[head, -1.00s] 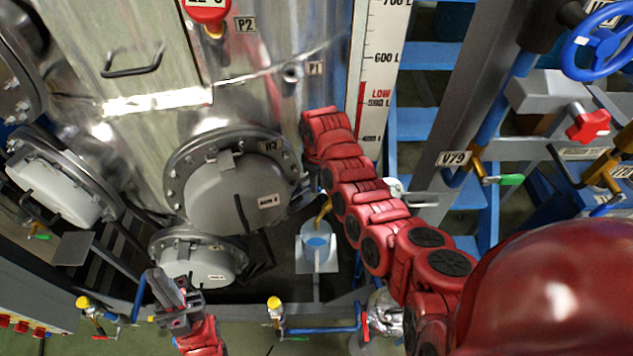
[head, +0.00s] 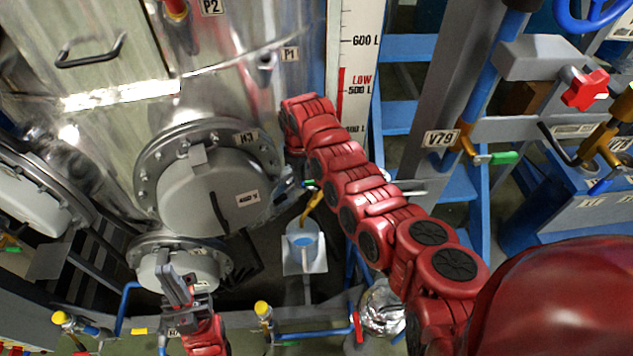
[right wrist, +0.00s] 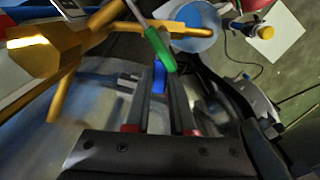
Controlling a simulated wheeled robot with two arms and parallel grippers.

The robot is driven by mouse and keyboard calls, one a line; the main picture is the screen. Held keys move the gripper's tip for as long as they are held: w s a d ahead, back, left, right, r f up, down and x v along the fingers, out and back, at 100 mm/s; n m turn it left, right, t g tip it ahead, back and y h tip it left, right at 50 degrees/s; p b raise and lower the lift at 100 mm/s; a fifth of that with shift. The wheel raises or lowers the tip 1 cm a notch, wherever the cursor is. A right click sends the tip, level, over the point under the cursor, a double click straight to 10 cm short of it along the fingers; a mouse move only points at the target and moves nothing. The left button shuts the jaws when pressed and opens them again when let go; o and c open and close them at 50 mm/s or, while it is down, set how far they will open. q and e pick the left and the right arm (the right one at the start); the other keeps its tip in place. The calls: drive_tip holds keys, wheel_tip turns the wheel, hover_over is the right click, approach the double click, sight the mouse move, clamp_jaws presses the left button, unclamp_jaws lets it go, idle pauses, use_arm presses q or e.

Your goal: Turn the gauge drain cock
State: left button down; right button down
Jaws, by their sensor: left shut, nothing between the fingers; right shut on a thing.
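The gauge drain cock is a brass fitting with a downturned spout (head: 311,208), just left of my right arm in the head view. In the right wrist view its brass body (right wrist: 95,40) fills the upper left, and its green handle (right wrist: 158,48) reaches to my fingertips. My right gripper (head: 292,183) is beside the cock. In the wrist view its jaws (right wrist: 158,88) are shut on the handle's end, with a blue piece between them; the exact contact is partly hidden. My left gripper (head: 175,285) is shut and empty, in front of the lower round hatch.
The steel vessel with hatch H3 (head: 210,195) is at left. The level scale (head: 352,60) rises behind my right arm. Valve V79 (head: 468,150) is at right; pipes run along the front.

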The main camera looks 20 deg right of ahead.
drive_tip(key=shift+r, duration=0.1)
drive_tip(key=c, duration=0.8)
unclamp_jaws()
drive_tip(key=shift+o, duration=0.2)
drive_tip(key=shift+w+r, duration=0.1)
drive_tip(key=shift+r, duration=0.05)
wheel_tip(320, 180, up, 6)
drive_tip(key=shift+r+b, duration=0.1)
drive_tip(key=shift+b, duration=1.15)
drive_tip(key=shift+r, duration=0.45)
